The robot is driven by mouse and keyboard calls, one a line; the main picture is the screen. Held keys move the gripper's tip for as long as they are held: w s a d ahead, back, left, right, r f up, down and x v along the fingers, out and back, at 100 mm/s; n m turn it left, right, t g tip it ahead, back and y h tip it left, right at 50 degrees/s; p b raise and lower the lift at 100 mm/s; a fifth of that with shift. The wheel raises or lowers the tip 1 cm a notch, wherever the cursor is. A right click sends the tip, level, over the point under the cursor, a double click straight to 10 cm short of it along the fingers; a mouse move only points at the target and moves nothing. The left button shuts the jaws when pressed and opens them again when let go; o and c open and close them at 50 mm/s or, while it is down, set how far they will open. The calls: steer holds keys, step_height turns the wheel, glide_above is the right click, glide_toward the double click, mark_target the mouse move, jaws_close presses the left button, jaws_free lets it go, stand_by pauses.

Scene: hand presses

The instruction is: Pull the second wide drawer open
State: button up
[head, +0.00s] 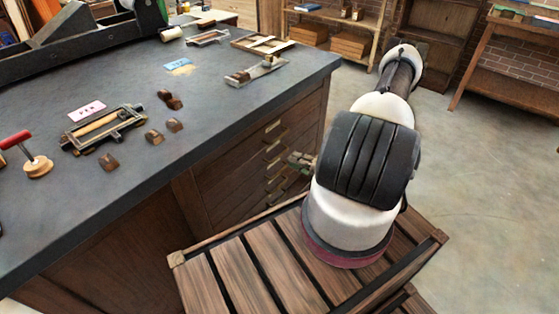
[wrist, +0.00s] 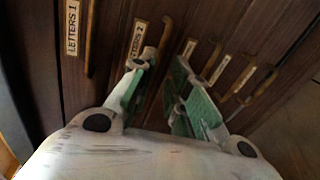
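The cabinet's stacked wide drawers (head: 262,150) face my arm in the head view, and they look shut. In the wrist view they appear turned on their side, with a label reading LETTERS 1 (wrist: 72,28) at the left. The second wide drawer's label (wrist: 138,38) ends in 2 and is partly hidden by a finger. Its bar handle (wrist: 166,34) lies between the fingertips of my gripper (wrist: 162,66). The fingers are apart, one on each side of the handle; I cannot tell whether either touches it. In the head view my gripper (head: 302,160) is at the drawer fronts, partly hidden by my arm.
More drawer handles (wrist: 262,82) lie close to the right of my gripper. The dark worktop (head: 215,110) overhangs the drawers and carries wooden blocks, a framed tool (head: 103,128) and a red-handled stamp (head: 36,163). Free floor (head: 480,190) lies to the right.

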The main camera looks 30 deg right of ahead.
mark_target(281, 155)
steer(key=shift+m, duration=0.3)
steer(key=x, duration=0.7)
steer(key=shift+w+a+r, duration=0.1)
steer(key=shift+w, duration=0.3)
jaws_close()
